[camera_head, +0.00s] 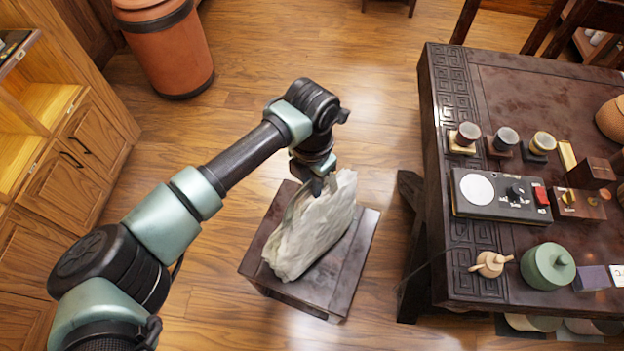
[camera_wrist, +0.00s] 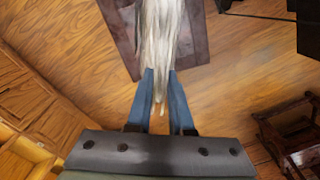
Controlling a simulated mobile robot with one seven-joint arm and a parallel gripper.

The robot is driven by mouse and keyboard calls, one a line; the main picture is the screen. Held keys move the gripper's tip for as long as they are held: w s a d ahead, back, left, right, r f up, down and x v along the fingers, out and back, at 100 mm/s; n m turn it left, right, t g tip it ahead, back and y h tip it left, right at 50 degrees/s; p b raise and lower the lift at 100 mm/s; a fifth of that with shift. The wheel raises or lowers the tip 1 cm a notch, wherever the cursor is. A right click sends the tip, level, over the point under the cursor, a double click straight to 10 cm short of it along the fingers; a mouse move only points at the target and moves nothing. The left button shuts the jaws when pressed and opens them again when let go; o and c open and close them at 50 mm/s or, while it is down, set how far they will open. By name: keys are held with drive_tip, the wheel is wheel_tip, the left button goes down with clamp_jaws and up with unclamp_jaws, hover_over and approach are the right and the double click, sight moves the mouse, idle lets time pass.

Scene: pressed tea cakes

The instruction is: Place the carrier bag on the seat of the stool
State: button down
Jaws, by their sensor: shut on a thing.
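The carrier bag (camera_head: 315,232) is pale, whitish and crumpled. In the head view it is over the seat of the dark wooden stool (camera_head: 354,262), tilted along it; I cannot tell whether its base touches the seat. My gripper (camera_head: 326,186) is at the bag's upper end. In the wrist view the blue fingers of my gripper (camera_wrist: 160,95) are shut on the bag (camera_wrist: 164,40), which hangs between them and hides part of the stool seat (camera_wrist: 122,30).
A dark carved table (camera_head: 445,130) with tea things stands close to the right of the stool. A wooden cabinet (camera_head: 75,165) is at the left and a terracotta bin (camera_head: 170,45) at the back left. The floor between bin and stool is clear.

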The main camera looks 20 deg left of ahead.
drive_tip(key=c, duration=0.8)
unclamp_jaws()
wheel_tip(320, 180, up, 12)
drive_tip(key=shift+r, duration=0.15)
